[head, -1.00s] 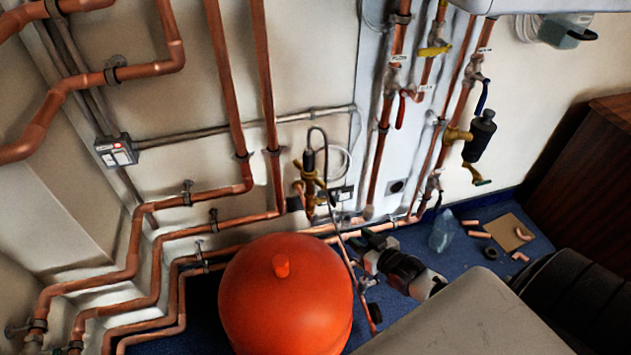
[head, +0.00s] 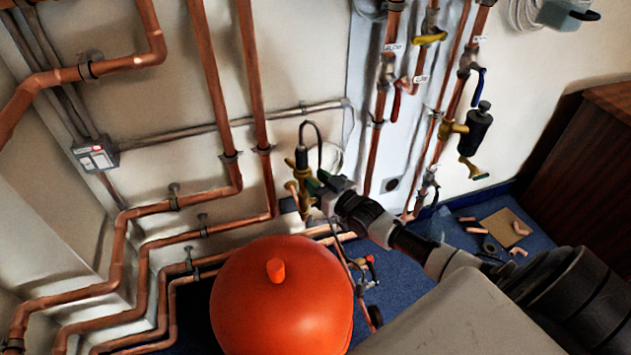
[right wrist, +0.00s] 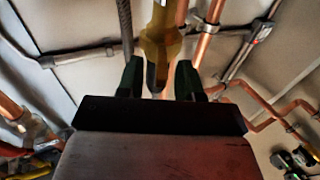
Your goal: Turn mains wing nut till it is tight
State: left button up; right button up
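A brass fitting (head: 302,160) with a dark looped hose stands against the wall behind the red vessel. My right gripper (head: 318,188) is right beside it and hides part of it. In the right wrist view the brass piece (right wrist: 160,45) reaches down between the two dark green fingers of my right gripper (right wrist: 159,80). The fingers are open, one on each side, with a gap visible at both sides. I cannot make out the wing nut's wings clearly. My left gripper is not in view.
Copper pipes (head: 258,95) run along the wall on the left. Valves and a black filter (head: 476,130) are on the right. Pipe offcuts lie on the blue floor (head: 535,240) by a brown cabinet (head: 600,150).

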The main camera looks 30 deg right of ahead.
jog(key=shift+w, duration=0.35)
jog(key=shift+c, duration=0.5)
grip_shut()
jog(key=shift+a, duration=0.1)
